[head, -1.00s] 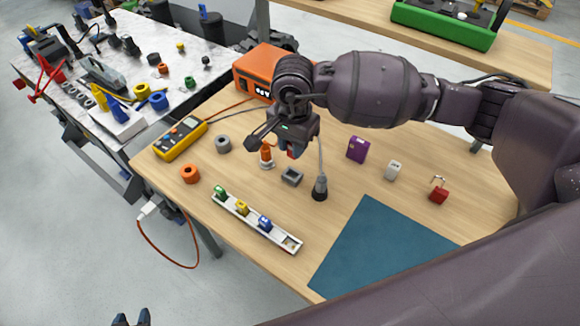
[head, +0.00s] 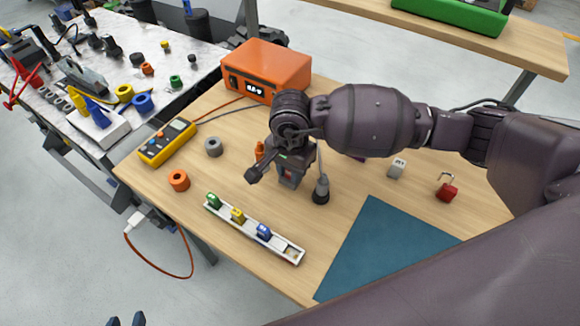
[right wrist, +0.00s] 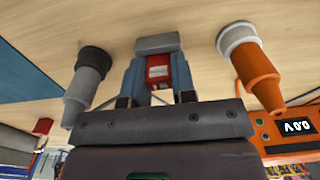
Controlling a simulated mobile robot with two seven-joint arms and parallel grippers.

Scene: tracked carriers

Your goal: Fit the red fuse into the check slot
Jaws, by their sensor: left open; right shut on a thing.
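The red fuse (right wrist: 158,69) is held between the fingers of my right gripper (right wrist: 157,76) in the right wrist view. In the head view my right gripper (head: 290,174) points down over the small grey block with the check slot and mostly hides it. In the right wrist view that grey block (right wrist: 157,43) lies right at the fuse's end. I cannot tell whether the fuse is inside the slot or only touching or just above it. My left gripper (head: 127,321) is open and empty at the bottom left, off the table.
A white rail (head: 292,251) holds green, yellow and blue fuses, with its right-end place empty. A dark grey post (head: 321,190) and an orange-and-white post (right wrist: 256,70) flank the gripper closely. A blue mat (head: 375,245) lies clear at the front right.

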